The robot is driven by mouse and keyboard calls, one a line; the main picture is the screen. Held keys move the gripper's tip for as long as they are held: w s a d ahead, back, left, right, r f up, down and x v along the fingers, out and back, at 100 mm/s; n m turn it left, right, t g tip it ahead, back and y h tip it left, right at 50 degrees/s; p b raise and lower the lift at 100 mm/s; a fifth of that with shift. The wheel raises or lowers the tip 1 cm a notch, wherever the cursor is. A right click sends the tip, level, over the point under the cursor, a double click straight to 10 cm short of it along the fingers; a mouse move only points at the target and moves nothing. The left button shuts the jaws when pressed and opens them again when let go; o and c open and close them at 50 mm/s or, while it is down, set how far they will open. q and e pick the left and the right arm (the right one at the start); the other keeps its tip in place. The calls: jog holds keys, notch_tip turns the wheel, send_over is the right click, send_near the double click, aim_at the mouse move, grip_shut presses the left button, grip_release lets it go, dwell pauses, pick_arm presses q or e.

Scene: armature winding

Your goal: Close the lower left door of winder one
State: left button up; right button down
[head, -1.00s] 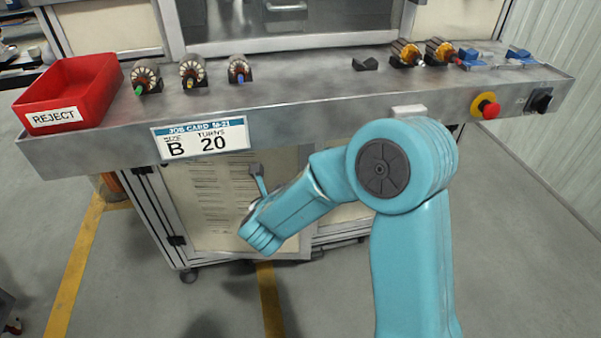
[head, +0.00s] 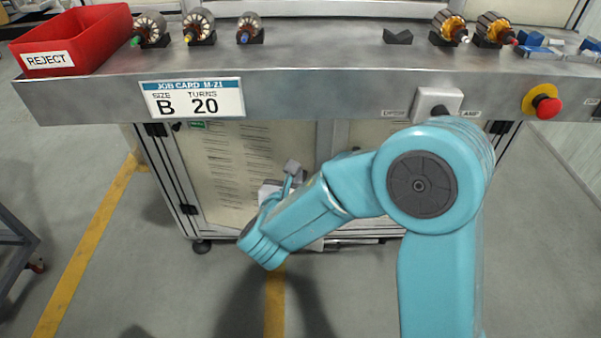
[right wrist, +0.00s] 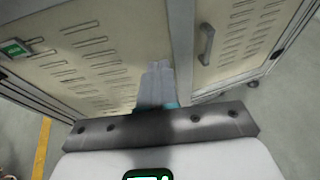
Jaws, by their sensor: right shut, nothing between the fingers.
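The lower left door (head: 240,165) of the winder is a cream panel with rows of slots, under the bench in the head view. It also shows at the left of the right wrist view (right wrist: 85,55), with a small green label. It looks in line or nearly so with its frame; I cannot tell whether it is fully closed. My right gripper (right wrist: 158,75) is shut and empty, its fingers pointing at the gap beside this door's edge. I cannot tell whether they touch it. My left gripper is out of view.
The lower right door (right wrist: 240,40) has a grey handle (right wrist: 206,45). The metal bench (head: 330,95) overhangs the doors, carrying a red reject bin (head: 75,40), several armatures and a red stop button (head: 547,107). A cart (head: 15,250) stands at left. Floor in front is clear.

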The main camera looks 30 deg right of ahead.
jog(key=b, duration=0.1)
send_near(307, 147)
jog(key=x, duration=0.5)
jog(key=shift+f, duration=0.35)
jog(key=shift+w+d, duration=0.45)
jog(key=shift+w, duration=0.05)
jog(key=shift+w+d, duration=0.1)
